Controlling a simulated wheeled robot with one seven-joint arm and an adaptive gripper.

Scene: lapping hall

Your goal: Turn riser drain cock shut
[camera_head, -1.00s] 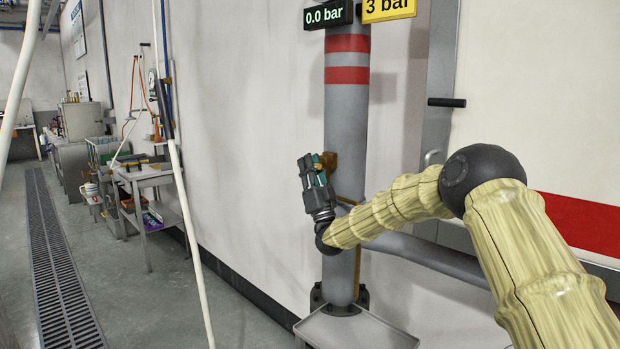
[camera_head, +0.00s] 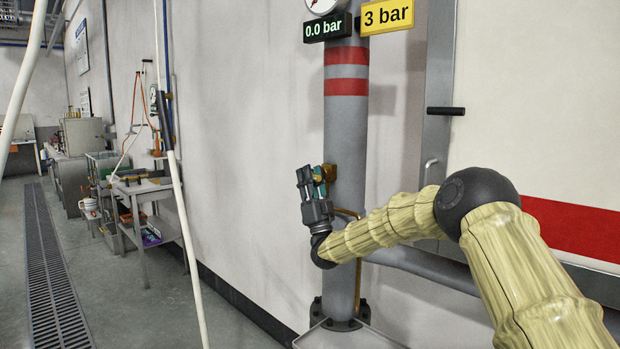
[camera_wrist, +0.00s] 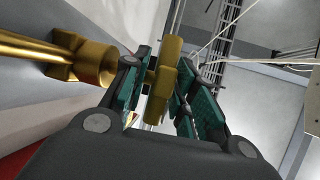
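The riser (camera_head: 346,120) is a grey upright pipe with two red bands. Its brass drain cock (camera_head: 330,172) sits on it at mid height, with a thin brass pipe (camera_head: 358,240) running down from it. My gripper (camera_head: 311,178) is at the cock, pointing up. In the wrist view, the green-padded fingers of my gripper (camera_wrist: 165,90) stand on either side of the brass handle (camera_wrist: 164,72). The handle fills most of the space between them; I cannot tell whether both pads press on it. The brass cock body (camera_wrist: 92,68) is left of the fingers.
A green-lit sign (camera_head: 327,28) reads 0.0 bar and a yellow sign (camera_head: 387,15) reads 3 bar. A door with a black handle (camera_head: 446,111) is at right. A grey tray (camera_head: 345,340) stands below the riser. A grey cart (camera_head: 150,185) and floor grating (camera_head: 48,265) are at left.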

